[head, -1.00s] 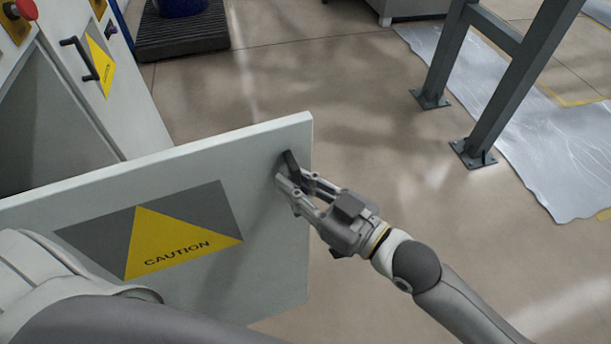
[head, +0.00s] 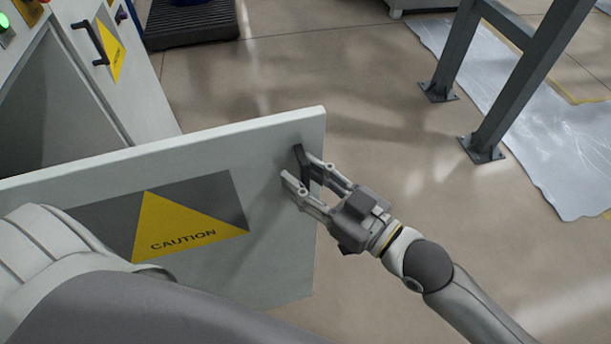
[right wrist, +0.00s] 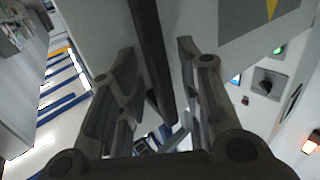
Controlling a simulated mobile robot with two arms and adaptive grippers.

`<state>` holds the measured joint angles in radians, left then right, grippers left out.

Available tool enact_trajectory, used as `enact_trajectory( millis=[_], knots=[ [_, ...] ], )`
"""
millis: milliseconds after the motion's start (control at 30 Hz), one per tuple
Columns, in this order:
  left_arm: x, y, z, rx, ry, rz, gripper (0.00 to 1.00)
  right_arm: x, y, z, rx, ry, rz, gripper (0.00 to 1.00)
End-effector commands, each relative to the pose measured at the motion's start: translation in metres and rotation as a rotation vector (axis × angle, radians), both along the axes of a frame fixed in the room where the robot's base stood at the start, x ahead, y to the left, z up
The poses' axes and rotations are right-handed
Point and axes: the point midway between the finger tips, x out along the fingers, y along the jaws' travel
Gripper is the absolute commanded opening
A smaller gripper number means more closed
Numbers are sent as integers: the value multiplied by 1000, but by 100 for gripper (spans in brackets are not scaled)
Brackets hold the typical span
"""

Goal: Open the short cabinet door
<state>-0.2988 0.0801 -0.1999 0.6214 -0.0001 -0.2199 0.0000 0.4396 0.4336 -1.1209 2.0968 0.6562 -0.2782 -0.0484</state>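The short cabinet door (head: 275,225) is a pale grey panel with a yellow CAUTION triangle. It stands swung wide open, out from the cabinet (head: 135,95). Its dark handle (head: 299,157) is near the door's upper free corner. My right gripper (head: 300,170) is at the handle with its fingers spread. In the right wrist view, the dark handle bar (right wrist: 152,55) runs between the two fingers, with gaps at both sides. My left arm crosses the lower left of the head view and hides part of the door; its gripper is out of view.
Another door with a dark handle (head: 88,42) and a yellow sign is on the cabinet at upper left. A dark ribbed platform (head: 190,25) stands behind. Grey steel posts (head: 525,80) and a pale sheet (head: 565,150) are at right. The floor between is clear.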

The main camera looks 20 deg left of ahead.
Motion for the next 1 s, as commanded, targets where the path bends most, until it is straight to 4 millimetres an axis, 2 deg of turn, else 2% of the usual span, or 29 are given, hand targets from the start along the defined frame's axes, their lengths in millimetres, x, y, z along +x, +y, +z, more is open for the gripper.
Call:
enact_trajectory(
  millis=[233, 367, 800, 1000],
  knots=[
    [-2, 2, 0, 2, 3, 0, 40, 0, -1, -1, -2, 2, 0, 34],
    [-2, 1, 0, 1, 3, 0, 40, -2, -8, -2, -3, 2, -1, 34],
    [-2, 0, 0, 1, 3, 0, 40, -22, -76, -2, -5, 0, -1, 34],
    [-2, 0, 0, 1, 3, 0, 40, -29, -101, -2, -4, -1, -1, 34]
  ],
)
